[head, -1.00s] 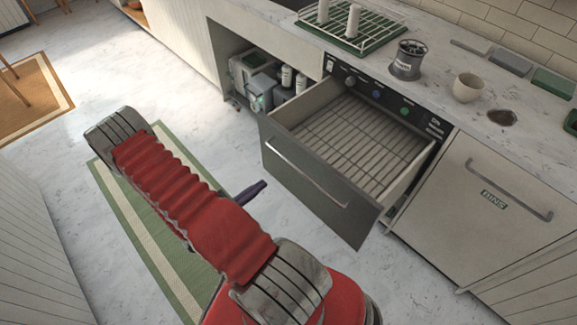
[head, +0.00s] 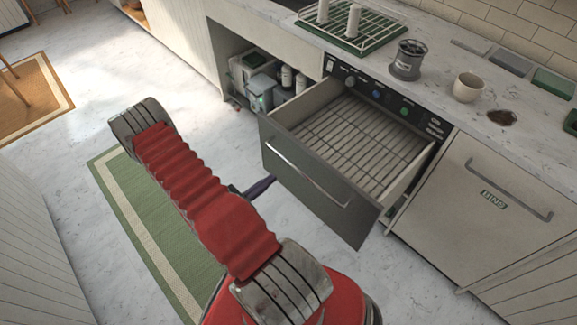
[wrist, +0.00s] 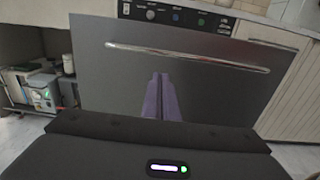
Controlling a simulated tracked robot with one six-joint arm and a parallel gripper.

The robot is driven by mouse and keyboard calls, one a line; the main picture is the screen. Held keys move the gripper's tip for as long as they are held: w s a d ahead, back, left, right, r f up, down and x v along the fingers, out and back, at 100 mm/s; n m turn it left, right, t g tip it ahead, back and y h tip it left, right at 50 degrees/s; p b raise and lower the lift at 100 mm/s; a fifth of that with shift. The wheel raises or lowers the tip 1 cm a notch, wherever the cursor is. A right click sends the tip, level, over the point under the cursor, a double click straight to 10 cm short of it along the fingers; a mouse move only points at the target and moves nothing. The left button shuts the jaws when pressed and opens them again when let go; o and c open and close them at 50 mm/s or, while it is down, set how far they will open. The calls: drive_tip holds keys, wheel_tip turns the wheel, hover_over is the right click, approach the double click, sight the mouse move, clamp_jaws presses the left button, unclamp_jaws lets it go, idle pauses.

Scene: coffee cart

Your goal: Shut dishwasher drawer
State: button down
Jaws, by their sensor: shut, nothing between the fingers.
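The dishwasher drawer (head: 309,184) stands pulled out from under the counter. It has a dark grey front, a silver bar handle and an empty-looking wire rack (head: 355,143) inside. In the wrist view the drawer front (wrist: 218,97) fills the middle, with its handle (wrist: 188,56) across the top. My gripper (wrist: 161,84) is shut and empty, its purple fingers pointing at the drawer front below the handle. In the head view my gripper (head: 262,187) is low, close to the left part of the front. Whether it touches the front I cannot tell.
The bins cupboard (head: 497,200) to the right is shut. An open bay with a grey-green machine (head: 262,88) lies left of the drawer. A metal pot (head: 408,60) and a beige cup (head: 468,87) stand on the counter. A green striped rug (head: 150,215) covers floor at left.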

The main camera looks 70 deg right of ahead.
sight(297, 159)
drive_tip(key=shift+x, duration=5.1)
